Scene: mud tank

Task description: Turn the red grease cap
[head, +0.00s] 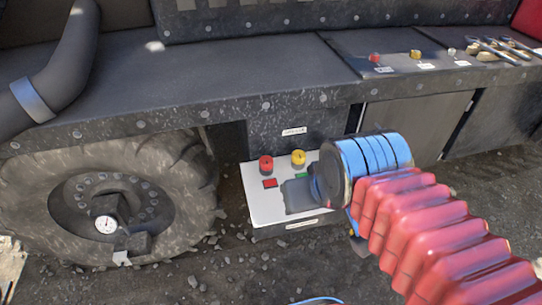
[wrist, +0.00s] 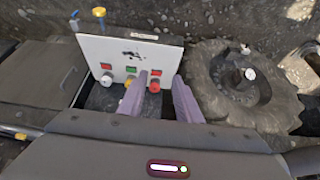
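The red grease cap (head: 266,163) sits on a white panel (head: 262,207) low beside the wheel, left of a yellow cap (head: 298,157). In the wrist view the red cap (wrist: 154,87) shows between my gripper's two fingers (wrist: 161,77), nearer the left one. The fingers are apart; I cannot tell whether either touches the cap. In the head view my arm's blue wrist hides the panel's right part, and the fingertips are not clear.
A big tyre (head: 190,180) with a gauge (head: 106,224) on its hub stands left of the panel. A dark metal ledge (head: 200,80) overhangs above. Small knobs (head: 415,55) and tools (head: 500,48) lie on the ledge at right. Gravel ground lies in front.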

